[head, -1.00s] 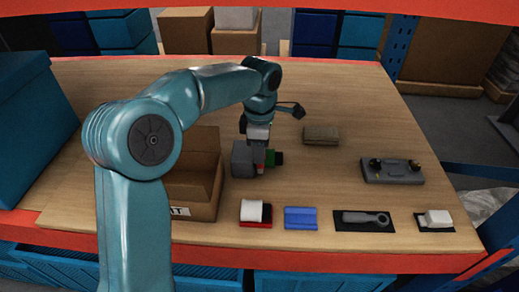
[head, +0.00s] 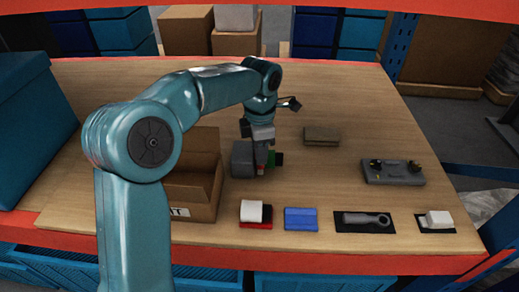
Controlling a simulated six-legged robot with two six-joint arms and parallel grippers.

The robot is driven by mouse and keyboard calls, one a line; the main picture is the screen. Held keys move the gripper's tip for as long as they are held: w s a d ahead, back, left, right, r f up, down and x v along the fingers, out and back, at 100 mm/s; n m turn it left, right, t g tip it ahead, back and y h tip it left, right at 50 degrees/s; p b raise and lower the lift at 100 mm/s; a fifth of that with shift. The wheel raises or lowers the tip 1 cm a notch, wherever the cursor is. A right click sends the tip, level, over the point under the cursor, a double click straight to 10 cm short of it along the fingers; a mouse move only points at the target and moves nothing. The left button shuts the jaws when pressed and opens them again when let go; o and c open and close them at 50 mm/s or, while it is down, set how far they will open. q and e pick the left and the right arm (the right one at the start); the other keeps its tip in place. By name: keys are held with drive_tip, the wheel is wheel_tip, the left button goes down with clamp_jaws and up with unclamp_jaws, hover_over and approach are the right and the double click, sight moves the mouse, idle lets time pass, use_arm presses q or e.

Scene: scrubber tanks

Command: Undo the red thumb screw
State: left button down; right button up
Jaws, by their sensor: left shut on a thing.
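A dark grey block-shaped unit (head: 242,160) stands on the wooden bench, just right of the open cardboard box. A green and black part (head: 278,158) sticks out at its right side. My left gripper (head: 261,167) points down at the front right of the unit, and its jaws are shut on a small red piece, which looks like the red thumb screw (head: 259,170). The fingers hide most of the screw, so I cannot tell how far in it sits. My right gripper is not in view.
The open cardboard box (head: 190,208) stands left of the unit. Along the front edge lie a red and white item (head: 255,213), a blue block (head: 300,218), a grey tool (head: 365,219) on a black mat and a white piece (head: 438,217). A brown block (head: 321,136) and a grey plate (head: 392,172) lie right.

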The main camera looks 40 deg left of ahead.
use_arm(q)
drive_tip(key=shift+d, duration=0.1)
drive_tip(key=c, duration=0.9)
unclamp_jaws()
drive_tip(key=shift+w, duration=0.1)
drive_tip(key=shift+o, duration=0.2)
drive_tip(key=shift+r, duration=0.25)
wheel_tip(320, 180, up, 16)
drive_tip(key=p, duration=0.2)
drive_tip(key=shift+p, duration=0.35)
drive_tip(key=shift+f, duration=0.1)
